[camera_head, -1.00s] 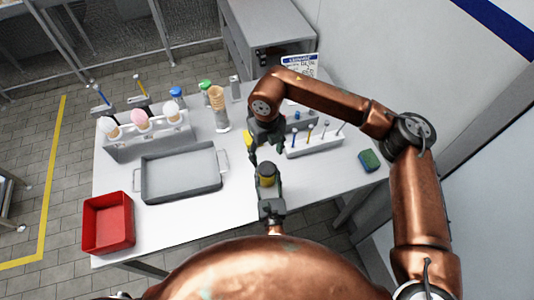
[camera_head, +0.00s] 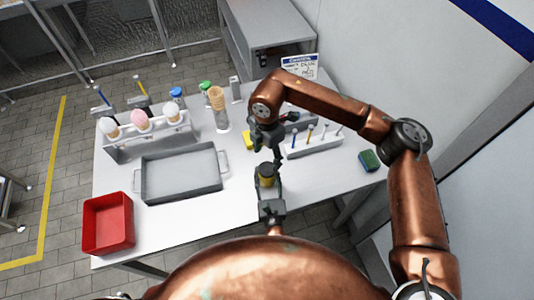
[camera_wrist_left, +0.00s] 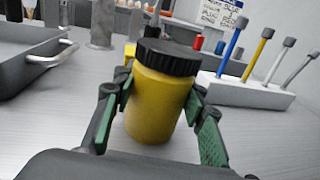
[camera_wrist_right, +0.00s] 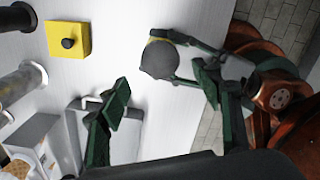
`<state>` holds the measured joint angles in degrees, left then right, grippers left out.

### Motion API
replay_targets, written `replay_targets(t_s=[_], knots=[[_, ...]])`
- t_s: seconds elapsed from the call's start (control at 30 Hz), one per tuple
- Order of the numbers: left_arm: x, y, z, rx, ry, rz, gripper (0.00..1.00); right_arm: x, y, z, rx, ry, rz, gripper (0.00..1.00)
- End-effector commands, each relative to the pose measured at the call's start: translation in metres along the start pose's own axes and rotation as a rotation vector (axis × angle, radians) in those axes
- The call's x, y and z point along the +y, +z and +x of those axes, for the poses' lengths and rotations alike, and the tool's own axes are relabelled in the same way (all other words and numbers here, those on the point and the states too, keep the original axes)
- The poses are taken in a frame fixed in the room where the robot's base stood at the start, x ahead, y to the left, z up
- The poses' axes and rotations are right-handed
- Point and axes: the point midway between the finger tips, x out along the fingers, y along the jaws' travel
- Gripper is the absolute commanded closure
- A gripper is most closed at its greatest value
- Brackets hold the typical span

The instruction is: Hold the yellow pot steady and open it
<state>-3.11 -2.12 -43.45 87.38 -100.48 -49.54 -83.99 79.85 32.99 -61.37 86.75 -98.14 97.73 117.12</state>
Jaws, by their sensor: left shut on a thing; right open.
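The yellow pot (camera_head: 266,181) with a ribbed black lid (camera_wrist_left: 168,57) stands upright at the table's near side, and the lid is on it. My left gripper (camera_wrist_left: 160,100) is shut around the pot's yellow body, one green-padded finger on each side, below the lid. My right gripper (camera_head: 275,156) is above and just behind the pot in the head view, open and empty. In the right wrist view its fingers (camera_wrist_right: 162,85) are spread wide, and the dark lid (camera_wrist_right: 159,59) shows beyond them, nearer the right finger.
A yellow block with a black knob (camera_wrist_right: 68,38) lies behind the pot. A grey tray (camera_head: 182,196) and red bin (camera_head: 108,224) are to the left.

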Motion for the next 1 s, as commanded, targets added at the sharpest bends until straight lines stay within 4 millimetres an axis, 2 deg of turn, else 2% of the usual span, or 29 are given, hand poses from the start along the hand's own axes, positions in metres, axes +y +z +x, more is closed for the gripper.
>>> replay_targets(t_s=[0.3, 0.5, 0.87, 1.0], knots=[[0.000, -0.001, 0.000, 0.001, 0.001, 0.001, 1.00, -0.001, 0.000, 0.049, 0.002, -0.002, -0.003, 0.41], [0.000, -0.001, 0.000, 0.001, 0.000, 0.001, 1.00, 0.000, 0.000, 0.068, 0.001, -0.001, -0.003, 0.41], [0.000, -0.001, 0.000, 0.001, 0.000, 0.001, 1.00, 0.000, 0.000, 0.072, 0.000, 0.000, -0.003, 0.41], [0.000, -0.001, 0.000, 0.001, 0.000, 0.001, 1.00, 0.000, 0.000, 0.072, 0.000, 0.000, -0.003, 0.51]])
